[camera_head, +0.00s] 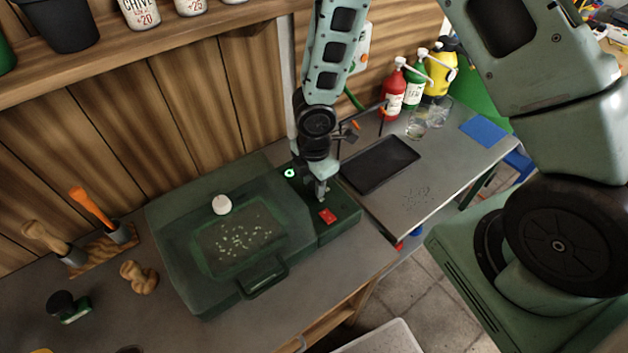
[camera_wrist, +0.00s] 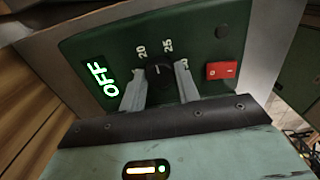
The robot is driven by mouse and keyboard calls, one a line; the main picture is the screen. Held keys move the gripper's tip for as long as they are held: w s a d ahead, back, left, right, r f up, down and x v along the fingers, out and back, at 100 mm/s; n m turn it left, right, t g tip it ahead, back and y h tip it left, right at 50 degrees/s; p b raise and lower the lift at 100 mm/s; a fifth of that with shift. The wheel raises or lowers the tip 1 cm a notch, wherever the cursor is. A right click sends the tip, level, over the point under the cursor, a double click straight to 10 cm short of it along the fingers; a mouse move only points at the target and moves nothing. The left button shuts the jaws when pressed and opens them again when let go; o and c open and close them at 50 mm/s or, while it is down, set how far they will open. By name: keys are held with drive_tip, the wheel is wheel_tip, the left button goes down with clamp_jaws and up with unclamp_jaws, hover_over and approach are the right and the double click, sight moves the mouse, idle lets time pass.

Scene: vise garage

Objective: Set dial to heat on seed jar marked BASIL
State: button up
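The dark dial (camera_wrist: 160,76) is on the green control panel (camera_wrist: 216,50) of the heat unit, with a pale pointer line toward the gap between the printed 20 and 25. The green display (camera_wrist: 104,82) reads OFF. My gripper (camera_wrist: 162,84) is at the panel with its fingers apart, one on each side of the dial; whether they touch it is unclear. In the head view my gripper (camera_head: 321,192) points down at the panel and hides the dial. One seed jar (camera_head: 140,12) reads CHIVE #20. A second jar (camera_head: 190,6) is cut off at the top. No BASIL label is readable.
A red rocker switch (camera_wrist: 222,70) sits right of the dial. The heat unit's lid (camera_head: 240,240) has a white knob (camera_head: 222,204) and a front handle (camera_head: 265,278). Hand tools (camera_head: 92,207) stand to the left. A black tray (camera_head: 380,163) lies to the right.

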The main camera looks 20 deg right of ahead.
drive_tip(key=shift+c, duration=1.3)
drive_tip(key=shift+m, duration=0.3)
drive_tip(key=shift+m+b, duration=0.65)
drive_tip(key=shift+m, duration=0.15)
drive_tip(key=shift+m+b, duration=0.7)
drive_tip(key=shift+m, duration=1.1)
drive_tip(key=o, duration=1)
drive_tip(key=shift+r, duration=0.15)
